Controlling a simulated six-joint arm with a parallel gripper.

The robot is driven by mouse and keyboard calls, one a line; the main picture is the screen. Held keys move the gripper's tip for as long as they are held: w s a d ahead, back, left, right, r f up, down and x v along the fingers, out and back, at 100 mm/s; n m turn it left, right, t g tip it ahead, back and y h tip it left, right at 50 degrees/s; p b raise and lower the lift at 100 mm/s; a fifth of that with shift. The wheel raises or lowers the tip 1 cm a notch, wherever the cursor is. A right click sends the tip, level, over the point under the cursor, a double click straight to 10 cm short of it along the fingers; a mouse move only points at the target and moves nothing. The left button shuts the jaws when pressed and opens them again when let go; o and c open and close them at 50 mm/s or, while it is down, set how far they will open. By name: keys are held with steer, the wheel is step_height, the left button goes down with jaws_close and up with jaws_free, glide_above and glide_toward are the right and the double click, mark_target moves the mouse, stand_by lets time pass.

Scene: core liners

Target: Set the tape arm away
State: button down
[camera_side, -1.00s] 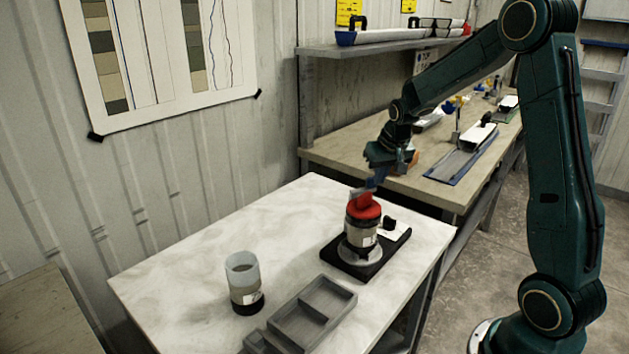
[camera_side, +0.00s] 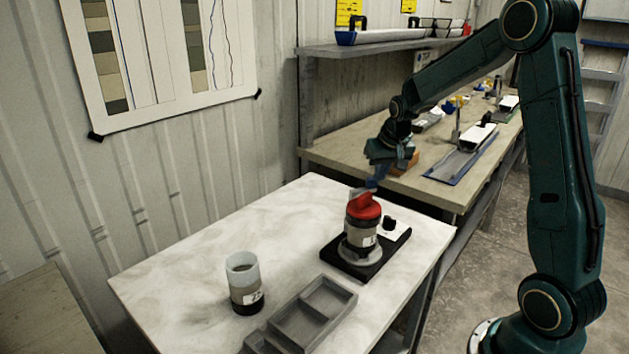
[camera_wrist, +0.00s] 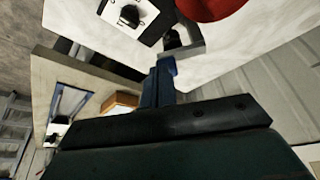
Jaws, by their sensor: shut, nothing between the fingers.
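A capped core liner with a red top (camera_side: 363,207) stands upright on a dark base (camera_side: 340,262) on the white table. The red top also shows at the upper edge of the wrist view (camera_wrist: 212,6). My gripper (camera_side: 370,187) is shut and empty just above the red top; in the wrist view its blue fingertip (camera_wrist: 166,68) is beside a grey angled piece (camera_wrist: 187,50) with a dark end. That piece may be the tape arm, but I cannot tell. Whether the fingertips touch it is unclear.
A second, open-topped liner (camera_side: 244,283) stands on the table at the left. A grey compartment tray (camera_side: 312,312) lies at the front. A black knob on a white plate (camera_side: 390,226) is right of the capped liner. A wooden bench (camera_side: 340,152) is behind.

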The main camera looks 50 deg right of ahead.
steer(key=v, duration=0.9)
steer(key=shift+r, duration=0.15)
steer(key=shift+s, duration=0.1)
steer(key=s+a+r+n, duration=0.1)
steer(key=s+a+r, duration=0.1)
steer(key=s+a, duration=0.15)
steer(key=s+a+r+n+t, duration=0.1)
steer(key=s+a, duration=0.1)
steer(key=a, duration=0.3)
steer(key=s+a+r+n, duration=0.1)
steer(key=s+a+r, duration=0.15)
steer(key=a, duration=0.25)
steer(key=s+a+f+n+y, duration=0.1)
steer(key=s+a+n, duration=0.1)
steer(key=s+a, duration=0.2)
steer(key=s+a+f+n+t+y, duration=0.1)
steer(key=s+a, duration=0.3)
steer(key=s, duration=0.5)
steer(key=shift+f+n, duration=0.2)
steer(key=shift+n, duration=0.2)
